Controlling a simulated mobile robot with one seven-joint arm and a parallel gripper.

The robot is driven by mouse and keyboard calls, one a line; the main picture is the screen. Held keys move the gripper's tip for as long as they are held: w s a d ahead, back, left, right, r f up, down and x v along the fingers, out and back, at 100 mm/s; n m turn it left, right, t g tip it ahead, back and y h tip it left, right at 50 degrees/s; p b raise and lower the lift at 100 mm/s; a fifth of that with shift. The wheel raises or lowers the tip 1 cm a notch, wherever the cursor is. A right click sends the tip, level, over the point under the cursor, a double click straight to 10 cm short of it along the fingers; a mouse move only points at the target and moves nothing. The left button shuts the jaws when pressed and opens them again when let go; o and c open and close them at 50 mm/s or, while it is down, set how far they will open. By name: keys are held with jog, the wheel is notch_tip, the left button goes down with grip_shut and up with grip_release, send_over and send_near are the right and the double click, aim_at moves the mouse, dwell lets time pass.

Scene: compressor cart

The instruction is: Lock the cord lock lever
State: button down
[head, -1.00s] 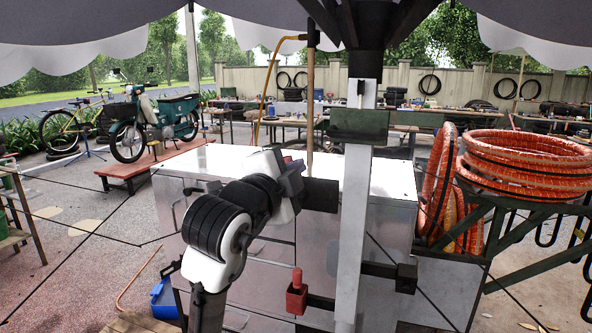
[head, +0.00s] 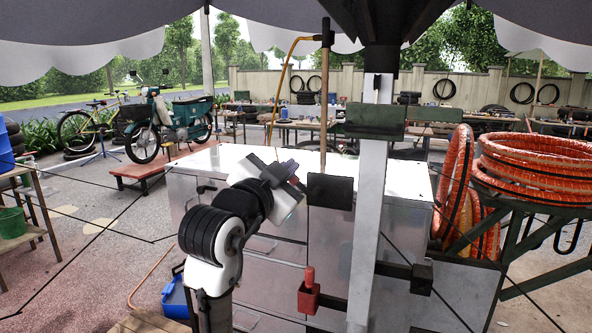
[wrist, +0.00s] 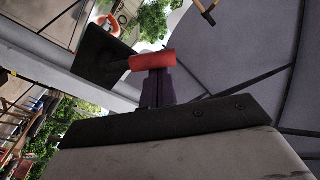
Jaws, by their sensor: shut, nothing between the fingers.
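A short red cylindrical grip (wrist: 153,60), which looks like the lever's handle, shows in the wrist view beside a black plate (wrist: 100,57). My gripper (wrist: 157,77) is shut and empty. Its dark fingertips are right at the red grip; I cannot tell whether they touch it. In the head view my gripper (head: 298,187) is just left of a black plate (head: 330,192) by the grey post (head: 366,220). I cannot make out the red grip there.
A red holder with a red stem (head: 309,293) sits lower, left of the post. A white cabinet (head: 225,160) stands behind my arm. Orange hose coils (head: 535,160) rest on a green rack at the right. A thin brown pole (head: 325,90) rises behind the gripper.

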jog(key=f+n, duration=0.1)
jog(key=n, duration=0.1)
jog(key=a+f+n+b, duration=0.1)
jog(key=n, duration=0.1)
jog(key=a+f+n+y, duration=0.1)
jog(key=n, duration=0.2)
jog(key=shift+w+a+f+t, duration=0.2)
jog(key=shift+w+f+t, duration=0.2)
dwell(0.5)
notch_tip(320, 180, up, 4)
jog(key=p, duration=0.3)
jog(key=b+v, duration=0.3)
jog(key=v, duration=0.6)
jog(key=shift+b, duration=0.4)
jog(key=shift+s, duration=0.15)
